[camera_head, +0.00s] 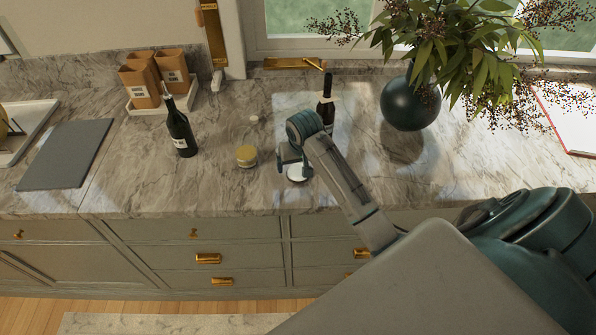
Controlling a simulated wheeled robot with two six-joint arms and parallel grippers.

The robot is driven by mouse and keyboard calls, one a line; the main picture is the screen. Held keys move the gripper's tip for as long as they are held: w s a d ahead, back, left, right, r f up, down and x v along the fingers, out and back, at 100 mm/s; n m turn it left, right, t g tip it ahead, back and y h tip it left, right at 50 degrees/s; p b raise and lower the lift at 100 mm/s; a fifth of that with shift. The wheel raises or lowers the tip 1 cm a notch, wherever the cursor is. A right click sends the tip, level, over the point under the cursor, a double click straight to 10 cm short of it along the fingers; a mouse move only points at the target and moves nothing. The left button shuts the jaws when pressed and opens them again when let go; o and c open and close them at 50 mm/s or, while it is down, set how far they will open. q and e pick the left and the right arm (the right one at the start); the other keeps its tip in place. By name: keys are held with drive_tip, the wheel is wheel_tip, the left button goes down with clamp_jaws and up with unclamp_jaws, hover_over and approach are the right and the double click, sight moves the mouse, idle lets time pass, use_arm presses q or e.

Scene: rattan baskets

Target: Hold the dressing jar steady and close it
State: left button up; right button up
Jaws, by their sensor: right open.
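A small round jar (246,157) with a gold-yellow top stands on the marble counter left of my right gripper; I cannot tell whether the yellow is a lid or its contents. A white round thing (297,175), perhaps a lid, lies near the counter's front edge, directly below my right gripper (293,164) and partly hidden by it. My right gripper is open and points down over it; I cannot tell whether the fingers touch it. My left gripper is not in view.
A dark bottle (181,132) stands left of the jar. Another bottle (326,105) stands behind my right gripper. A dark round vase (410,101) with leafy branches is at the right. A grey board (65,155) lies at the left. The counter (130,180) front is mostly clear.

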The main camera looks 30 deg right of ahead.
sight(298, 172)
drive_tip(key=p+x, duration=0.1)
drive_tip(key=x, duration=0.2)
drive_tip(key=shift+s+f, duration=0.15)
drive_tip(key=shift+f, duration=0.35)
drive_tip(key=c, duration=1)
